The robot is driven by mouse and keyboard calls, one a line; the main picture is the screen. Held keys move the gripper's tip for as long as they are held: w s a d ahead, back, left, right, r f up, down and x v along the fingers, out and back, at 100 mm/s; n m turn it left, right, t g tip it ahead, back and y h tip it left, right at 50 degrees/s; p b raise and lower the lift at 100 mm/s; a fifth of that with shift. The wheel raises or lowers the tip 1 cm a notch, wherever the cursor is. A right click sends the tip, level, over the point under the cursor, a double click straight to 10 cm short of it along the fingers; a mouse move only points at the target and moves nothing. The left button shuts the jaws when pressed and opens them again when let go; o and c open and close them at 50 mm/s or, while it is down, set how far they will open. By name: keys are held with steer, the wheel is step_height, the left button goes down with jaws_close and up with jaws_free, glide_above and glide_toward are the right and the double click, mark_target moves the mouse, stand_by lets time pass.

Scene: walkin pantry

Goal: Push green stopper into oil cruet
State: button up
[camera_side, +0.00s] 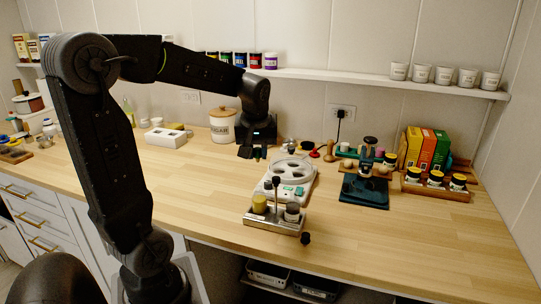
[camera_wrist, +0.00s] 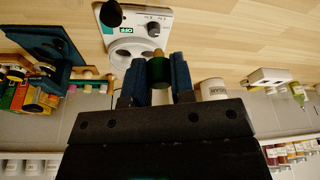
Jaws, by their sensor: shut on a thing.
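In the wrist view my gripper (camera_wrist: 160,80) is shut on a green stopper (camera_wrist: 160,74), with a tan, cork-like end showing past the blue finger pads. In the side view my gripper (camera_side: 254,152) hangs over the counter behind the white tray; the stopper is too small to make out there. A metal caddy (camera_side: 272,226) stands near the counter's front edge, apart from my gripper. It holds a yellow, dark-topped container (camera_side: 260,205), possibly the oil cruet, and a grey, dark-topped container (camera_side: 292,212). I cannot tell for certain which vessel is the cruet.
A sugar canister (camera_side: 222,126) stands behind left, and a dark blue stand (camera_side: 364,192) stands right. A small black object (camera_side: 305,239) sits near the front edge. The right-front counter is clear.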

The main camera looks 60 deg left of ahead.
mark_target(259, 183)
steer(key=shift+f, duration=3)
steer(key=shift+f, duration=0.7)
steer(key=o, duration=1.4)
steer(key=shift+o, duration=0.2)
steer(key=shift+r, duration=3.5)
steer(key=s+d+m+t+h, duration=0.1)
steer(key=s+d+m, duration=0.3)
steer(key=d, duration=0.6)
steer(key=s+d+r+m+t+h, duration=0.1)
steer(key=s+d+m+t, duration=0.2)
steer(key=s+d+m, duration=0.2)
steer(key=d+m, duration=0.3)
steer(key=d, duration=0.2)
steer(key=shift+s+d+r+m+h, duration=0.15)
steer(key=shift+r+m+h, duration=0.15)
steer(key=shift+m+h, duration=0.1)
